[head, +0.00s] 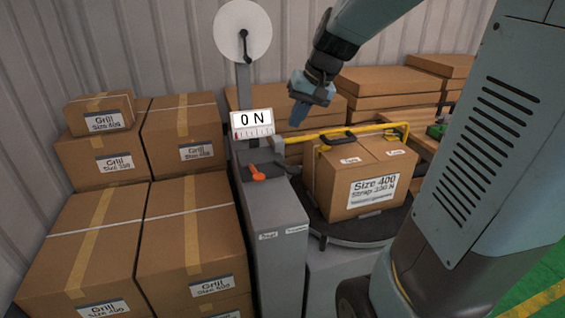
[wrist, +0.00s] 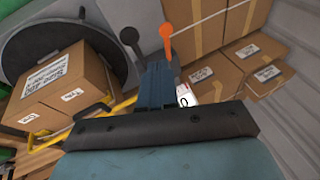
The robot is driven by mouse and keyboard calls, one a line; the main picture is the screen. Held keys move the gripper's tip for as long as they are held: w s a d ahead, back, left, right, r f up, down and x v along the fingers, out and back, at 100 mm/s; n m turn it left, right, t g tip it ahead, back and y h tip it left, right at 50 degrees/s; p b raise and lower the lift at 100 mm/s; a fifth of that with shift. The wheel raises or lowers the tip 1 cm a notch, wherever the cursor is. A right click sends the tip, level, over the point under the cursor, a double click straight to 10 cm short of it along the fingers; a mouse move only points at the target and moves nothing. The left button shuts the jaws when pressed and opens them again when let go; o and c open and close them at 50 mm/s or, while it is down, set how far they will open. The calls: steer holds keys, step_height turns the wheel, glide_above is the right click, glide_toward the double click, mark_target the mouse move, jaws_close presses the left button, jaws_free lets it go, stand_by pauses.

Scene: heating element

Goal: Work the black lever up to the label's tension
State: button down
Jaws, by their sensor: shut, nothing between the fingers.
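The black lever (wrist: 129,37) shows its round dark knob in the wrist view, beside the orange lever (wrist: 166,36); the orange lever also shows in the head view (head: 258,174) on top of the grey machine (head: 275,225). The display (head: 252,121) reads 0 N. The label (head: 374,190) on the carton reads Size 400, Strap 100 N. My gripper (head: 298,114) is shut and empty, pointing down above the machine, apart from the levers. In the wrist view its blue fingers (wrist: 154,88) lie just below both levers in the picture.
The carton (head: 333,193) sits on a dark turntable (head: 345,231), with a yellow bar (head: 335,132) passing above and behind it. Stacked Grill cartons (head: 95,235) fill the left side. A white reel (head: 242,32) stands on a post behind the display. More cartons lie behind.

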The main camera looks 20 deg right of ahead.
steer(key=w+d+f+m+y, duration=0.1)
steer(key=w+f, duration=0.5)
steer(key=w, duration=0.5)
steer(key=shift+w+d+y, duration=0.25)
steer(key=shift+d+y, duration=0.05)
steer(key=shift+d, duration=0.1)
steer(key=shift+f, duration=0.15)
steer(key=shift+s+f, duration=0.6)
steer(key=shift+f, duration=0.75)
steer(key=shift+s+f, duration=0.55)
steer(key=shift+f, duration=0.75)
steer(key=shift+s+f, duration=0.6)
steer(key=shift+f, duration=0.75)
steer(key=shift+s+f, duration=0.1)
steer(key=shift+s+f, duration=0.1)
steer(key=shift+f, duration=0.1)
